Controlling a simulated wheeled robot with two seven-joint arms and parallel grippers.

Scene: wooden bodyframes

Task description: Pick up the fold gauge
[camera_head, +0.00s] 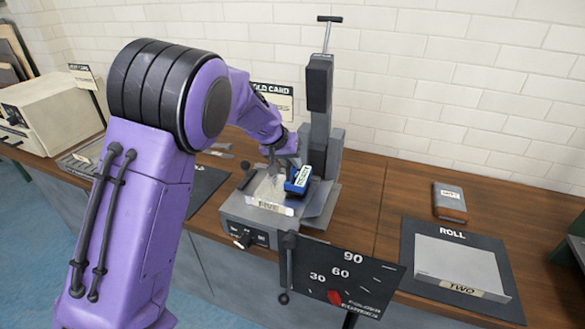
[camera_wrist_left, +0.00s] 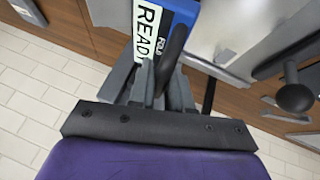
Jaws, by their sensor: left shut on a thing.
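The fold gauge (camera_head: 298,181) is a blue block with a white label. It is over the grey machine's bed, beside a pale sheet marked FIVE (camera_head: 270,196). My left gripper (camera_head: 281,163) reaches down to it from the upper left and is shut on it. I cannot tell whether the gauge touches the bed. My right gripper is not in view.
The grey machine (camera_head: 320,105) has a tall column with a T-handle behind the gauge. A black angle panel (camera_head: 345,278) marked 30, 60, 90 stands in front. To the right are a ROLL mat (camera_head: 420,232), a plate marked TWO (camera_head: 455,262) and a small brown box (camera_head: 450,203).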

